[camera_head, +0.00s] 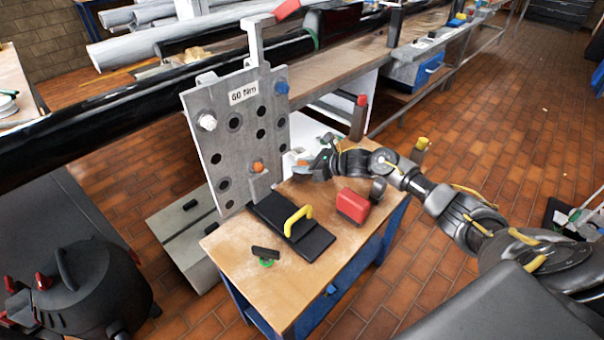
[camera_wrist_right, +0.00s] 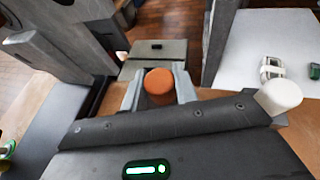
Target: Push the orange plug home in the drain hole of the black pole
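The orange plug (camera_wrist_right: 158,82) sits between the two light grey fingers of my right gripper (camera_wrist_right: 158,93), which close against its sides in the right wrist view. In the head view the right gripper (camera_head: 298,164) is above the bench, right of the grey plate, with a small orange patch at its fingers. The black pole (camera_head: 90,118) lies across the scene behind the plate, well apart from the gripper. I cannot make out its drain hole. My left gripper is not in view.
The grey plate (camera_head: 213,150) marked "60 Nm" stands upright with blue, white and orange knobs. The wooden bench (camera_head: 230,256) holds a red box (camera_head: 352,206), a black block with yellow handle (camera_head: 298,221) and a small black-and-green item (camera_head: 265,254). A grey box (camera_head: 182,232) stands left.

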